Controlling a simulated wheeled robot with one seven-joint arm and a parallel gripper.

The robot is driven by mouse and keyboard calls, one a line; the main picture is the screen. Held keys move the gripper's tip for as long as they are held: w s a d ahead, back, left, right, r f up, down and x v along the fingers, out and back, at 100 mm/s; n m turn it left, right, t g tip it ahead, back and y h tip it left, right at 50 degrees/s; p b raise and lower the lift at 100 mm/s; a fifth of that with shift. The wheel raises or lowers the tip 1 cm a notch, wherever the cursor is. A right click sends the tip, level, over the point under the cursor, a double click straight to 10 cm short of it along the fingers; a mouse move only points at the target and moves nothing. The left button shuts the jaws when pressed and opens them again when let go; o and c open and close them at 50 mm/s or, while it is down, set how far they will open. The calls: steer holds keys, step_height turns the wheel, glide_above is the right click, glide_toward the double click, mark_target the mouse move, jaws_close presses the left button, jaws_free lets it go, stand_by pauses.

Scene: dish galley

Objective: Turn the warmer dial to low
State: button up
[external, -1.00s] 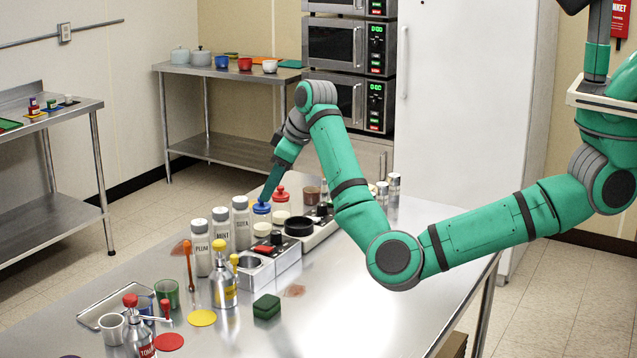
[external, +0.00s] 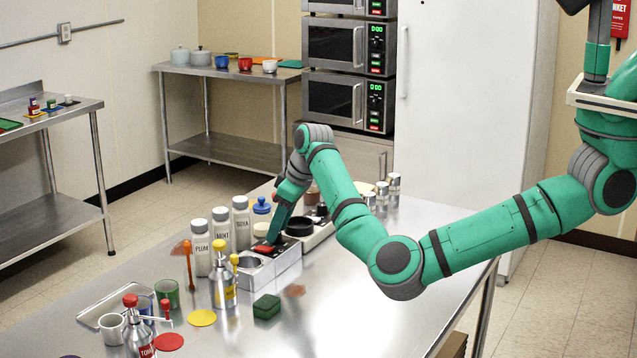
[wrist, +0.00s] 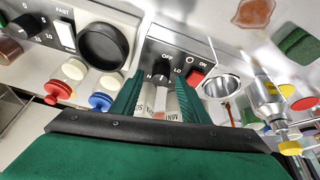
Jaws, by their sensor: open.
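The warmer (external: 283,266) is a grey metal box with a round well, standing on the steel table. In the wrist view its panel (wrist: 180,50) carries OFF, LO and HI marks around the black warmer dial (wrist: 160,73). I cannot make out which mark the dial points to. A red switch (wrist: 197,77) marked ON sits beside it. My gripper (wrist: 155,90) is open, its two green fingers to either side of the dial in this view; contact cannot be told. In the external view my gripper (external: 272,240) is down at the panel and hides the dial.
White shakers (external: 241,222) and a blue-lidded jar (external: 261,209) stand close behind the warmer. A second appliance with a black ring (wrist: 103,45) adjoins it. A green sponge (external: 267,306) and a yellow-topped dispenser (external: 223,275) are in front.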

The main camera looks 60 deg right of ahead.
steer(key=shift+w+f, duration=0.1)
steer(key=shift+f, duration=0.2)
steer(key=c, duration=1)
steer(key=shift+m, duration=0.3)
steer(key=m+h, duration=0.1)
steer(key=m, duration=0.3)
steer(key=m+h, duration=0.1)
steer(key=m, duration=0.1)
steer(key=shift+w+a+g+h, duration=0.1)
steer(key=shift+a+g+h, duration=0.15)
steer(key=shift+g+h, duration=0.05)
steer(key=m+g+h, duration=0.1)
steer(key=m, duration=0.3)
steer(key=shift+w+a, duration=0.1)
steer(key=shift+m+g+h, duration=0.5)
steer(key=shift+m, duration=1.1)
